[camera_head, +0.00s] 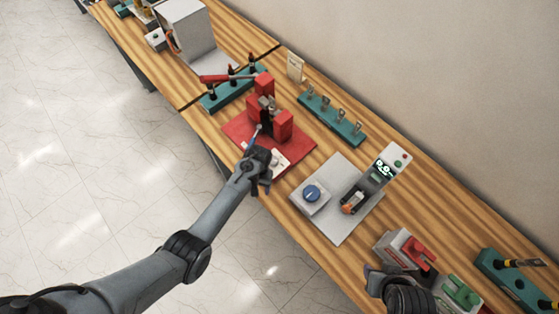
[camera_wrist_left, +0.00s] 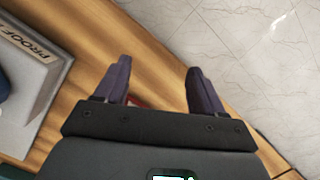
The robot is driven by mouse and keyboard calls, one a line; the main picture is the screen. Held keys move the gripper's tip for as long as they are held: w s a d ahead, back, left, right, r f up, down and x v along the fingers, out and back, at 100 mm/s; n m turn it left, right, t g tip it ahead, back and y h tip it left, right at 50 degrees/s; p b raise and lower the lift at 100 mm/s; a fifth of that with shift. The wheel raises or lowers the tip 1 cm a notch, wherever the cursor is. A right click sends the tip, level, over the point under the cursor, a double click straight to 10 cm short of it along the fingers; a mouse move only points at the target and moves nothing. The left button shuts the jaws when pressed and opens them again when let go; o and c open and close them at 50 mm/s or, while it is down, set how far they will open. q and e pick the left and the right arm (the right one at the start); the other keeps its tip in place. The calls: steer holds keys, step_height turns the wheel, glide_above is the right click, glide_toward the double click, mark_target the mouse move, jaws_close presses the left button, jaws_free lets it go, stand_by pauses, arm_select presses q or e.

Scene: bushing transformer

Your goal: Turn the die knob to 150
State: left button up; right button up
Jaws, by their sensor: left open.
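A red press-like machine (camera_head: 284,124) stands on a red base plate (camera_head: 238,130). A small white box with a dark knob (camera_head: 279,160) sits at the front of that plate; my gripper partly covers it, and its scale is too small to read. My left gripper (camera_head: 262,186) is beside this box at the table's front edge, open and empty. In the left wrist view its two fingers (camera_wrist_left: 160,86) are apart. A blue knob (camera_head: 312,193) sits on a grey box to the right. My right gripper (camera_head: 372,270) is at the bottom right, its jaws unclear.
The grey plate (camera_head: 340,235) also carries a device with a lit display (camera_head: 384,168). A label reading PROOF (camera_wrist_left: 22,42) shows in the left wrist view. Teal racks (camera_head: 340,125) stand behind. Red and green handled tools (camera_head: 408,250) stand near my right gripper.

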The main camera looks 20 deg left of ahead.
mark_target(274, 160)
arm_select(q)
steer(key=w+d+r+t, duration=0.2)
steer(key=w+r, duration=0.9)
steer(key=w, duration=0.2)
step_height(274, 160, down, 10)
steer(key=b, duration=1.1)
steer(key=shift+a+f+b, duration=0.15)
steer(key=shift+f+b, duration=0.1)
steer(key=shift+b, duration=0.15)
steer(key=shift+c, duration=0.3)
steer(key=c, duration=1)
